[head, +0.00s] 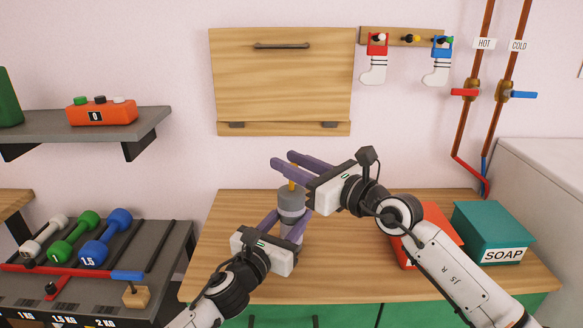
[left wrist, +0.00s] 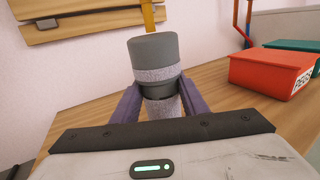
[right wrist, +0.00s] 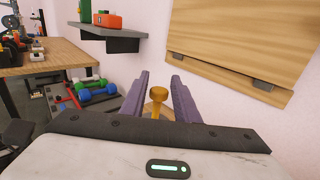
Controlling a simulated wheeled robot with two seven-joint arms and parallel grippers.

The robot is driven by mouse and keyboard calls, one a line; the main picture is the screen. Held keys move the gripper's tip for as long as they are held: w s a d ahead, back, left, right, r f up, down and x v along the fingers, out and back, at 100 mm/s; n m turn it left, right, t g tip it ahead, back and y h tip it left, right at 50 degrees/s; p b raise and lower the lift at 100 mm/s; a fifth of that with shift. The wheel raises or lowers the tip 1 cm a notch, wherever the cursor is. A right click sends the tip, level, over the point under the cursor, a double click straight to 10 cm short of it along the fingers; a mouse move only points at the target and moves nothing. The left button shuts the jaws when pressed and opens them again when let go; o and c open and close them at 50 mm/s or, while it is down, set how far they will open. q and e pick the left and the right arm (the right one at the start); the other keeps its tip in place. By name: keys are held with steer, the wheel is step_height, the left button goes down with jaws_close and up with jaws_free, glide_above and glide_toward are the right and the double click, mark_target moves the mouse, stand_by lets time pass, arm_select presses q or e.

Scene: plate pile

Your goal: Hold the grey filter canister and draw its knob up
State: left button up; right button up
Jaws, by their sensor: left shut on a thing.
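The grey filter canister (head: 291,201) stands upright on the wooden worktop (head: 235,260); its lighter, speckled band shows in the left wrist view (left wrist: 155,74). My left gripper (head: 288,220) is shut on the canister's body, one purple finger on each side. The yellow knob (right wrist: 157,96) is on a stem (left wrist: 148,18) above the canister's top. My right gripper (head: 282,158) is above the canister, its fingers pointing left. In the right wrist view the knob is between its two fingers (right wrist: 159,82), with gaps on both sides. The canister's lower part is partly hidden by my left gripper.
A red box (left wrist: 270,72) and a teal SOAP box (head: 490,225) stand at the worktop's right. A dumbbell rack (head: 165,260) is at the left. A folded wooden wall panel (head: 280,85) is behind. The worktop left of the canister is clear.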

arm_select(q)
steer(key=shift+f, duration=0.1)
arm_select(e)
steer(key=shift+o, duration=0.9)
steer(key=shift+f, duration=0.1)
steer(key=shift+s+d, duration=0.15)
steer(key=v, duration=1.1)
steer(key=shift+s+d, duration=0.2)
arm_select(q)
steer(key=o, duration=1.3)
steer(key=shift+o, duration=0.2)
steer(key=shift+s+a, duration=0.1)
